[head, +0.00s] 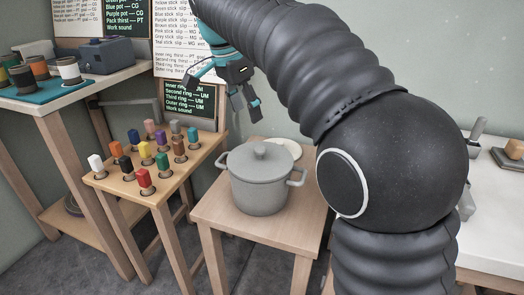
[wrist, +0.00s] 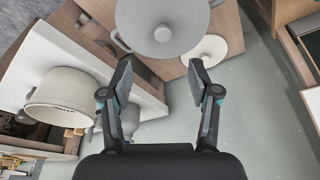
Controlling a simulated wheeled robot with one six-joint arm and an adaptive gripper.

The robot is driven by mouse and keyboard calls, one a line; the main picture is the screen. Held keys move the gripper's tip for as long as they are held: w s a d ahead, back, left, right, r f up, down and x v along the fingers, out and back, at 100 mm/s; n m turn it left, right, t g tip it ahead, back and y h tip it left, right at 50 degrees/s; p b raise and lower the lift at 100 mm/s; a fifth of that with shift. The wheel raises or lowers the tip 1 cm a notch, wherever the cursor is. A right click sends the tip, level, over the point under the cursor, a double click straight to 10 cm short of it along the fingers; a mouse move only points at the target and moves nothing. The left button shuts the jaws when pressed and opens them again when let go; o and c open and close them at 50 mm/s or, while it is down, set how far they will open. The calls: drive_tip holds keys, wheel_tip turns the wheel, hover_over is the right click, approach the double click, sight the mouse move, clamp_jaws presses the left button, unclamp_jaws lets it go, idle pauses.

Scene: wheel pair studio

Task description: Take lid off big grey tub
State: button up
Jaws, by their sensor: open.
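The big grey tub (head: 259,193) stands upright on a small wooden table, with a handle on each side. Its grey lid (head: 260,158) with a round knob sits on top. In the wrist view the lid (wrist: 185,12) shows at the top edge, partly cut off, with its knob (wrist: 163,33) in sight. My gripper (head: 247,112) is open and empty, above and behind the tub, apart from the lid. In the wrist view my gripper's fingers (wrist: 160,78) are spread wide below the knob.
A pale round disc (head: 285,147) lies on the wooden table (head: 222,217) behind the tub. A wooden stand (head: 118,185) with several coloured pegs is at left. A shelf (head: 40,100) with several pots is farther left. A white table (head: 497,205) is at right.

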sight(260, 148)
drive_tip(key=x, duration=0.4)
drive_tip(key=b+x, duration=0.1)
drive_tip(key=x, duration=0.4)
drive_tip(key=w+b+x, duration=0.1)
drive_tip(key=x, duration=0.3)
drive_tip(key=shift+w+d+f, duration=0.1)
drive_tip(key=shift+d+f, duration=0.15)
clamp_jaws()
